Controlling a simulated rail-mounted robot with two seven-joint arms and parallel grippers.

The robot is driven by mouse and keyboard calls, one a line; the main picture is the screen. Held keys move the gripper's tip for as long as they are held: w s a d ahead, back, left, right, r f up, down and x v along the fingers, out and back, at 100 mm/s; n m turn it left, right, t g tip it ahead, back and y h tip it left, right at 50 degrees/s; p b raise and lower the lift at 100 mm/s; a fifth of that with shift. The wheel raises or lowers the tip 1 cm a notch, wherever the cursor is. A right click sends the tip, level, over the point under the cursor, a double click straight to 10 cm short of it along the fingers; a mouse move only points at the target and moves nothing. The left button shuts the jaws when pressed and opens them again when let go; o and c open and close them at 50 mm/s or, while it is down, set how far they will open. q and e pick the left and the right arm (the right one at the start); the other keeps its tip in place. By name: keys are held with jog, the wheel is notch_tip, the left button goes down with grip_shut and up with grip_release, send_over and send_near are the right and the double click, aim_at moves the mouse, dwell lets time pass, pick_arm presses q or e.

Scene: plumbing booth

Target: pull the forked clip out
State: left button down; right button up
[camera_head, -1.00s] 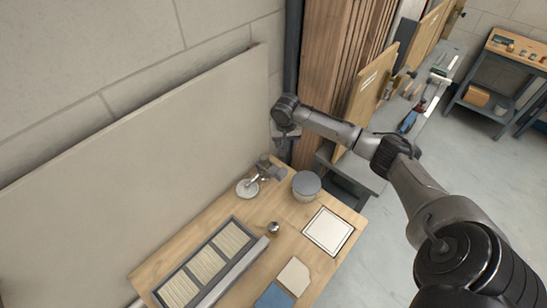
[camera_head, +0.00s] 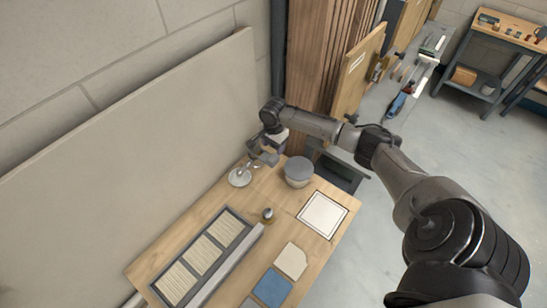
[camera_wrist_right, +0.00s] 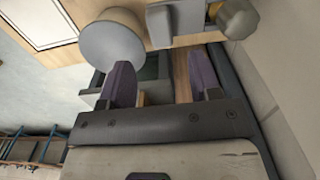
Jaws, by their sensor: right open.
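My right gripper (camera_head: 264,152) hangs over the back corner of the wooden table, by a small fixture on a round white base (camera_head: 240,177). In the right wrist view its two purplish fingers (camera_wrist_right: 163,82) are apart, with nothing seen held between them. A grey block (camera_wrist_right: 180,22) with a pale faceted knob (camera_wrist_right: 238,18) lies just beyond the fingertips in that view. I cannot make out the forked clip for certain in either view; it is too small or hidden by the gripper. My left gripper is not in view.
A round grey-lidded tub (camera_head: 298,172) stands right of the gripper, close to one finger in the wrist view (camera_wrist_right: 110,42). A framed white square (camera_head: 323,214), a small metal knob (camera_head: 267,214) and a slotted tray (camera_head: 168,286) lie on the table. A wall panel (camera_head: 120,165) stands behind.

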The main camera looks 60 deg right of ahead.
aim_at(274, 157)
jog(key=shift+f+b, duration=0.6)
jog(key=shift+f, duration=3)
grip_shut()
